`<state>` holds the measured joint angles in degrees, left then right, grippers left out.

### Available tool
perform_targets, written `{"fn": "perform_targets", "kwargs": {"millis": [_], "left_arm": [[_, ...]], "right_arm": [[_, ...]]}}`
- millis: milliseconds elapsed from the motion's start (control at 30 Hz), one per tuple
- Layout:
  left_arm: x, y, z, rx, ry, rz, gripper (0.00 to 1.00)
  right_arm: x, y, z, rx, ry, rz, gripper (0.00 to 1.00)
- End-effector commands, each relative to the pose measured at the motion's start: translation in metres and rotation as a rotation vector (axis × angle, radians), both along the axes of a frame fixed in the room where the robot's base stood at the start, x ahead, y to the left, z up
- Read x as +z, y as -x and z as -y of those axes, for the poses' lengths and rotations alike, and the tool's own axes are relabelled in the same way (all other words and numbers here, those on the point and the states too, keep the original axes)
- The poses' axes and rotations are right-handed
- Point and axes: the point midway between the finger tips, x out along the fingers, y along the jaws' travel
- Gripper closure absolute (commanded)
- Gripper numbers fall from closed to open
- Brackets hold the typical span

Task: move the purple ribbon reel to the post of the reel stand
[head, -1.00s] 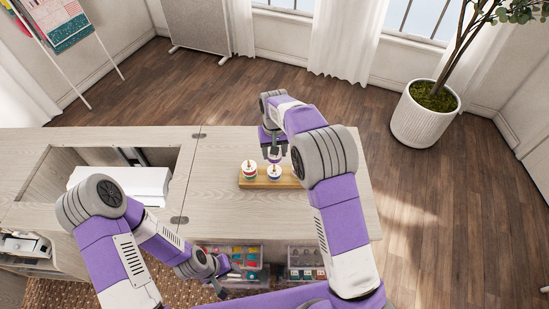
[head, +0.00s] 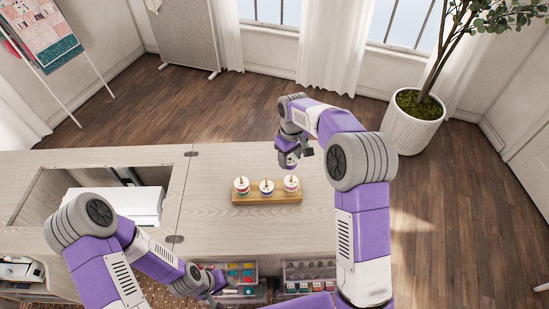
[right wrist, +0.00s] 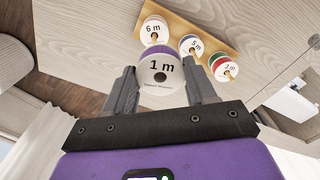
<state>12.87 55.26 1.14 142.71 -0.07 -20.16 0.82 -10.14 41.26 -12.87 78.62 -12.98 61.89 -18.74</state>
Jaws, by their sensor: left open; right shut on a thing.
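My right gripper (right wrist: 160,88) is shut on a purple-edged reel (right wrist: 161,72) with a white face marked "1 m". In the head view this gripper (head: 289,163) is just behind the right end of the wooden reel stand (head: 266,198). Three reels sit on the stand's posts: a red-edged one (head: 241,186), a blue-edged one (head: 266,187) and one at the right (head: 290,184). The right wrist view shows them marked "3 m", "5 m" and "6 m"; the held reel partly overlaps the "6 m" one. My left gripper (head: 217,284) is open and empty at the cabinet's front.
Clear drawers (head: 309,271) with small coloured items project below the cabinet's front edge. The cabinet top (head: 215,215) is bare around the stand. A white machine (head: 120,204) sits in the recess at left. A potted tree (head: 412,125) stands beyond on the floor.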

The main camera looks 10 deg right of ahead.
Motion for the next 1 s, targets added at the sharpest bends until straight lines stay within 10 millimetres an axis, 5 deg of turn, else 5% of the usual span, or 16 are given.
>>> {"fn": "perform_targets", "kwargs": {"millis": [267,633,1000], "left_arm": [[-0.004,0.0,0.0,0.0,0.0,0.0,0.57],[-0.045,0.0,0.0,0.001,0.0,0.0,0.57],[-0.041,0.0,0.0,0.0,0.0,0.0,0.57]], "right_arm": [[-0.002,0.003,0.012,0.082,0.003,0.005,0.73],[-0.05,0.003,0.011,0.08,0.003,0.005,0.73],[-0.048,0.003,0.011,0.079,0.003,0.004,0.73]]}}
